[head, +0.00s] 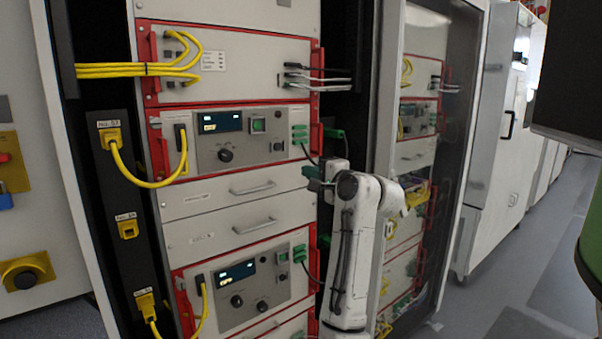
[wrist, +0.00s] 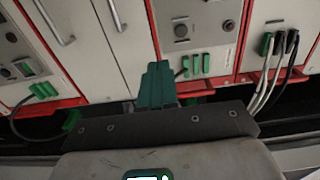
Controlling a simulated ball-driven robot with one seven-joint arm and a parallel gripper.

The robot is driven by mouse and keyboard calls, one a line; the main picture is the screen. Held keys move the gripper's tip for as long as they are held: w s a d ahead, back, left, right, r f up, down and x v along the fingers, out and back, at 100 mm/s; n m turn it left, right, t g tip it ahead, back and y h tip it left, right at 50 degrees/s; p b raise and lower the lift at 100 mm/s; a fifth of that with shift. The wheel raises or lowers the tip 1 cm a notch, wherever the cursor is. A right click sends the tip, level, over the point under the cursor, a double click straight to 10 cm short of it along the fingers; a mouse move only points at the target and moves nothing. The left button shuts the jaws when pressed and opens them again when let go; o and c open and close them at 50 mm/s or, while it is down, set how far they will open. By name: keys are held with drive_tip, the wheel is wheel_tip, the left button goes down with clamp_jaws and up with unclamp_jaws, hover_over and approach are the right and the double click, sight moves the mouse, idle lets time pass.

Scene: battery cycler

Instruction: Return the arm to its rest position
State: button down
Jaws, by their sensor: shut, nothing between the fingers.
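My white arm (head: 352,250) rises in front of the right side of the rack in the head view, bent at its upper joint. My gripper (head: 312,178) is at its upper end, beside the rack's right edge, partly hidden by the wrist. In the wrist view my gripper (wrist: 157,68) shows as two dark green fingers pressed together, shut and empty. The fingers point toward the rack front, close to green connectors (wrist: 196,65); I cannot tell whether they touch anything.
The rack holds an upper cycler unit (head: 235,138) and a lower one (head: 250,285), with drawers (head: 240,190) between. Yellow cables (head: 140,70) hang at left. The open glass door (head: 435,150) stands right of my arm. Grey floor (head: 530,280) is clear at right.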

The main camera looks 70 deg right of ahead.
drive_tip(key=shift+v, duration=0.8)
drive_tip(key=w+a+f+n+g+y, duration=0.25)
drive_tip(key=a+f, duration=0.35)
drive_tip(key=f, duration=0.3)
drive_tip(key=w+a+f+n+g+y, duration=0.1)
drive_tip(key=w+a+f+n+y, duration=0.25)
drive_tip(key=a+f, duration=0.4)
drive_tip(key=s+a+f+n+g+y, duration=0.1)
drive_tip(key=a+f+n+g+y, duration=0.15)
drive_tip(key=a+f+n, duration=0.7)
drive_tip(key=s+a+f+n+g, duration=0.8)
drive_tip(key=s+a+f, duration=1.1)
drive_tip(key=f, duration=0.1)
drive_tip(key=shift+s+f+y, duration=0.2)
drive_tip(key=shift+f+y, duration=0.05)
drive_tip(key=shift+y, duration=0.2)
drive_tip(key=shift+n, duration=0.25)
